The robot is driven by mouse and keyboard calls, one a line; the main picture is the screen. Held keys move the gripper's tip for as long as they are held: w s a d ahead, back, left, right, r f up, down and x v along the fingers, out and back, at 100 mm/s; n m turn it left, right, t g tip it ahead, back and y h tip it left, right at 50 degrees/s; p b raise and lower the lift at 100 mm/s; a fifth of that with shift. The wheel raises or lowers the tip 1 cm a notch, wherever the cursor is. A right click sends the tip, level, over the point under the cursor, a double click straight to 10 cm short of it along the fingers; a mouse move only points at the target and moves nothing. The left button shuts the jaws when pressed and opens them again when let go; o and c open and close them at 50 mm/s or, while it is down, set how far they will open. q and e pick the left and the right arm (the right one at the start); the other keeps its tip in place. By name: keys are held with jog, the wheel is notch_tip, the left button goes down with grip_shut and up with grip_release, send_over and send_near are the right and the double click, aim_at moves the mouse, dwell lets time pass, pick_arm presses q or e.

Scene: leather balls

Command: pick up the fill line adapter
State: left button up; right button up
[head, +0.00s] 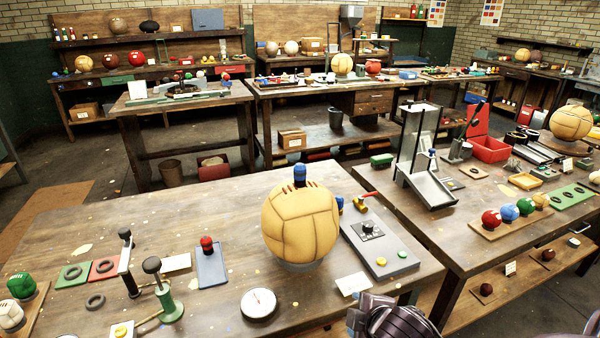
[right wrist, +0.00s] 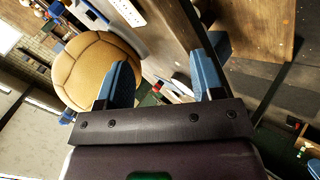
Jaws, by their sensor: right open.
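I cannot tell for sure which piece is the fill line adapter. A small red and yellow fitting (head: 362,201) lies at the far edge of the near bench, right of the large tan leather ball (head: 300,222). A blue and black capped piece (head: 300,175) shows behind the ball's top. The ball also fills the left of the right wrist view (right wrist: 97,68). My right gripper (right wrist: 171,68) is open, its two blue fingers apart, with nothing seen held between them. In the head view, only a dark part of my right arm shows at the bottom edge. My left gripper is not in view.
A grey control panel (head: 378,245), a white card (head: 353,284) and a round gauge (head: 259,304) surround the ball. A green hand press (head: 168,303) and red-knobbed blue plate (head: 210,265) stand left. The near bench's back left is mostly clear.

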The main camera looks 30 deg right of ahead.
jog(key=w+d+r+n+t, duration=0.45)
jog(key=w+r+n, duration=0.45)
jog(key=n, duration=0.3)
jog(key=n+t+y, duration=0.5)
jog(key=n+y, duration=0.1)
jog(key=n, duration=1)
send_near(304, 172)
jog(key=shift+g, duration=0.25)
jog(key=shift+w+a+r+p, duration=0.1)
jog(key=shift+w+a+p, duration=0.15)
jog(key=shift+w, duration=1.6)
jog(key=shift+w+a+p, duration=0.15)
jog(key=shift+w+a, duration=0.2)
jog(key=shift+w, duration=1.5)
jog(key=shift+w+a+r+p, duration=0.1)
jog(key=shift+w+a+p, duration=0.15)
jog(key=shift+w, duration=1.6)
jog(key=c, duration=1)
